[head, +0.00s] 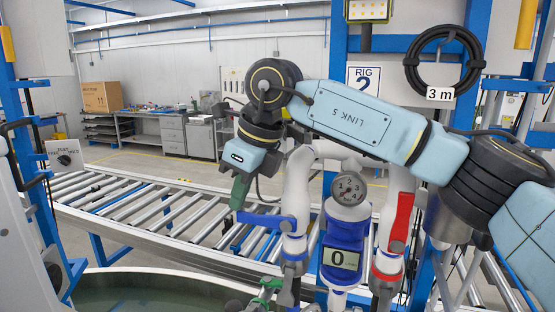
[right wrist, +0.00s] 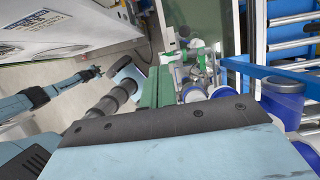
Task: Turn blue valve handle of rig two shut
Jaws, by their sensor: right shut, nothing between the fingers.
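The blue valve handle (head: 265,218) of rig two lies level, sticking out to the left from a white pipe (head: 296,185). It also shows as a blue bar in the right wrist view (right wrist: 250,67). My right gripper (head: 238,203) has green fingers, shut and empty, pointing down at the handle's free left end. In the head view the fingertips overlap or nearly meet that end; I cannot tell whether they touch. The green fingers also show in the right wrist view (right wrist: 157,88), to the left of the handle and apart from it there.
A red handle (head: 402,218) stands upright on the right pipe. Between the pipes are a round gauge (head: 349,189) and a blue meter (head: 342,240) reading 0. The rig two sign (head: 364,81) hangs above. A roller conveyor (head: 150,210) runs behind; a tank (head: 150,285) lies below.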

